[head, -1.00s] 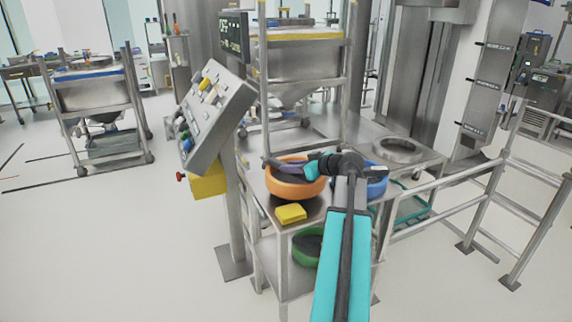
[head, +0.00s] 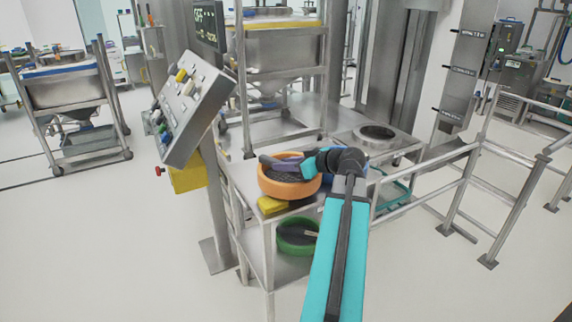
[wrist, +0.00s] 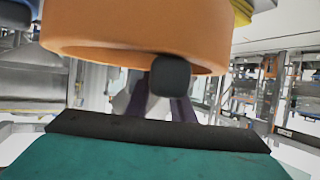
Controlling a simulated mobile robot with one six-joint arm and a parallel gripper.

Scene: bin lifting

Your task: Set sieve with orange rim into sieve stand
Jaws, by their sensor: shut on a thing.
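The orange-rimmed sieve (head: 290,189) is at the steel table in the head view, and its orange wall (wrist: 140,45) fills the upper wrist view. My gripper (head: 271,163) reaches over it from the right and is shut on its rim; the fingers (wrist: 172,100) show below the wall in the wrist view. I cannot tell how far the sieve is above the tabletop. A round steel ring with a dark opening (head: 376,141), which looks like the sieve stand, sits on a platform behind and right of the sieve. The ring is empty.
A green sieve (head: 297,248) is on the lower shelf. A control panel (head: 190,100) stands left. Railings (head: 430,195) run along the right. Open floor (head: 110,250) lies left.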

